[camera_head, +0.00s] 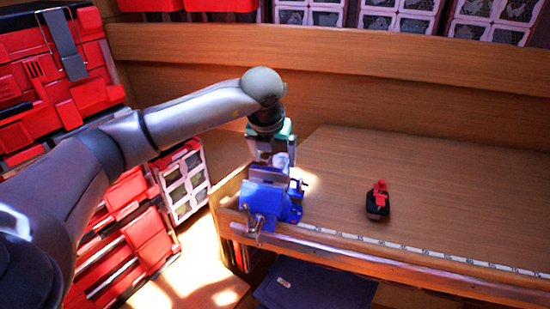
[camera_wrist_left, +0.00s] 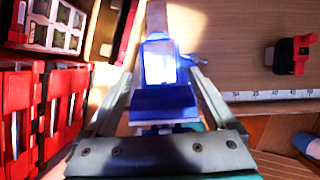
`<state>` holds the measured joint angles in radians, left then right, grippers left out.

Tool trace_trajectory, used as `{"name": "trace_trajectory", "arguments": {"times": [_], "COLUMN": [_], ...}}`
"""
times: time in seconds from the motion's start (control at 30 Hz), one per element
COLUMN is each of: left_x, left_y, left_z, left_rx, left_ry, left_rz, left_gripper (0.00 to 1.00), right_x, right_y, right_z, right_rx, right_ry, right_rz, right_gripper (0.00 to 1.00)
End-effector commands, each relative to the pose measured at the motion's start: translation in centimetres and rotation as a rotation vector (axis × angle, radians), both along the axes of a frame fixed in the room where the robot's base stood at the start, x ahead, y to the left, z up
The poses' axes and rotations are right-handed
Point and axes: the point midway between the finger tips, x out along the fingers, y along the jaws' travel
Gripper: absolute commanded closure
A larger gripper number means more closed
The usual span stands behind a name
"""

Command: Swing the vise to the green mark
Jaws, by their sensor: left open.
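The blue vise (camera_head: 272,200) is at the bench's front left corner, with a metal handle bar sticking out over the front edge. My left gripper (camera_head: 272,162) is above the vise, pointing down, and open. In the left wrist view its two fingers (camera_wrist_left: 165,78) stand on either side of the vise (camera_wrist_left: 165,98), with the blue body between them. I cannot tell whether the fingers touch it. No green mark on the vise or bench can be made out; the gripper hides the vise's top. My right gripper is not in view.
A black and red tool (camera_head: 377,200) lies on the wooden bench (camera_head: 450,190), right of the vise. A ruler strip (camera_head: 400,246) runs along the front edge. Red cases (camera_head: 135,235) stand left of the bench.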

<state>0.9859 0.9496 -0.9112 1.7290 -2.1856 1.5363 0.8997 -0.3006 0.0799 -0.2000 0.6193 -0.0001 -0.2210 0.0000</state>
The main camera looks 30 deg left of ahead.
Motion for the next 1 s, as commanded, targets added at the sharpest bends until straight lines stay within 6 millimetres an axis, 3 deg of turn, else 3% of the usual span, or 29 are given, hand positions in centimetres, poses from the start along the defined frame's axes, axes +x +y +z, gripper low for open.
{"name": "trace_trajectory", "arguments": {"times": [0.2, 0.5, 1.0], "left_x": [0.7, 0.8, 0.8], "left_y": [0.2, 0.2, 0.2], "left_z": [-1.8, -2.1, -2.0], "left_rx": [-0.001, -0.001, -0.001], "left_ry": [0.001, -0.001, -0.001], "left_rz": [0.000, 0.000, 0.000], "left_gripper": [0.10, 0.10, 0.65], "right_x": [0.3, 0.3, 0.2], "right_y": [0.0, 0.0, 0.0], "right_z": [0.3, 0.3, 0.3], "right_rx": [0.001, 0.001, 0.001], "right_ry": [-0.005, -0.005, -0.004], "right_rz": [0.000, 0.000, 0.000], "right_gripper": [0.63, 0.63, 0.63]}}
